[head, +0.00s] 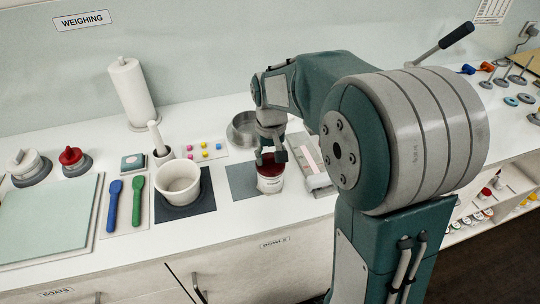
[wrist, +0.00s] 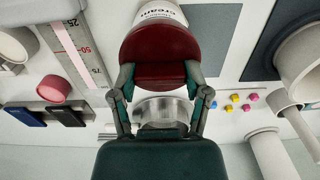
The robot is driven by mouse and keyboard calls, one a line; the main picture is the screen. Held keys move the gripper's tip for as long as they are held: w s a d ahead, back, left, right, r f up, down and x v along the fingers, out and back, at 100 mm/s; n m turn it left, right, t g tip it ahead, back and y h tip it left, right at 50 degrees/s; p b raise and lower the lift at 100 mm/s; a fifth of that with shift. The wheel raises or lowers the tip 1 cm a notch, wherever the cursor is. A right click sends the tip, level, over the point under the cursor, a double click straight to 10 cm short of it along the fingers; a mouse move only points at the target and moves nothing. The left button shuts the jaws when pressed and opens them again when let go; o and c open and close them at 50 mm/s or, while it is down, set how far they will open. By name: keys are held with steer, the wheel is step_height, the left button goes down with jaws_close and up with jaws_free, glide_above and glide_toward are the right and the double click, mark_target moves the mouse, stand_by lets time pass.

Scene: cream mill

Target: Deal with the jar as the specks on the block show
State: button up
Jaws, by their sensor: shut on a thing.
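The jar (head: 270,184) is white with dark lettering and a dark red lid (wrist: 158,52). It stands upright at the right edge of a grey mat (head: 241,182) in the head view; whether it touches the bench is hard to tell. My gripper (head: 271,158) is above it, pointing down, with its fingers shut on the lid's sides, also seen in the wrist view (wrist: 159,78). A small teal block (head: 133,162) with a pale mark on top sits further left; no specks can be made out on it. Coloured dots (head: 205,150) lie on a pale card behind the mat.
A white bowl (head: 178,182) stands on a dark mat left of the jar. A metal bowl (head: 242,130) is close behind my gripper. A tray with a graduated strip (head: 313,172) lies right of the jar. Blue (head: 113,203) and green (head: 138,198) spatulas lie left.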

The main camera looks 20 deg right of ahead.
steer(key=o, duration=0.8)
steer(key=shift+r, duration=2.25)
jaws_close()
steer(key=shift+f, duration=1.25)
